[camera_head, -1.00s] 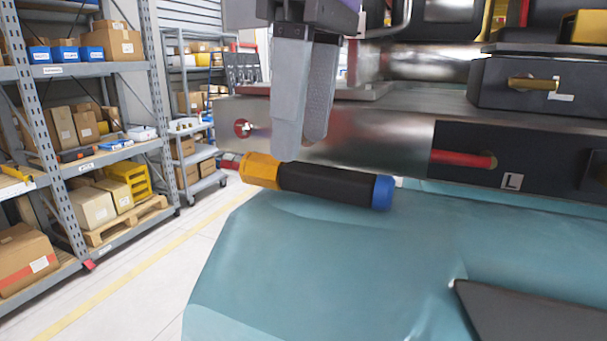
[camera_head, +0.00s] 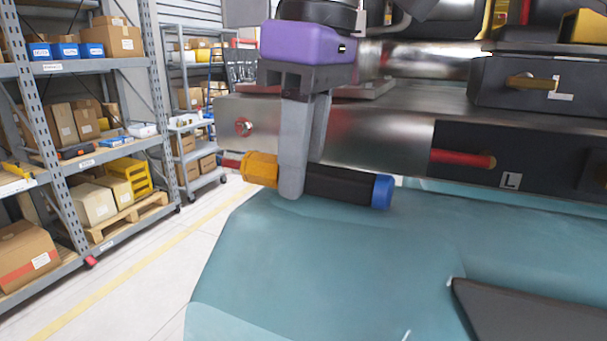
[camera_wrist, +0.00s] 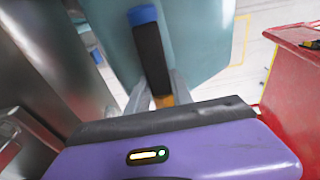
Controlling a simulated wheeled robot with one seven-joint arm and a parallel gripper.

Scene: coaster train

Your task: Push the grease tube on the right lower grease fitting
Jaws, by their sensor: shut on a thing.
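The grease tube (camera_head: 340,185) has a black body, an orange collar, a blue end at the right and a dark red tip at the left. It lies level, just above or on the teal cover, below the metal beam. My gripper (camera_head: 300,182) has come down from above and is shut on the tube near its orange collar; the near finger hides part of it. In the wrist view the tube (camera_wrist: 151,55) runs up from between the fingers (camera_wrist: 156,90), blue end at top. I cannot tell which fitting is the right lower grease fitting.
A black block marked L (camera_head: 511,181) holds a red rod (camera_head: 463,159). Above it is a brass pin (camera_head: 533,83). Shelves (camera_head: 80,150) stand left; floor between is free.

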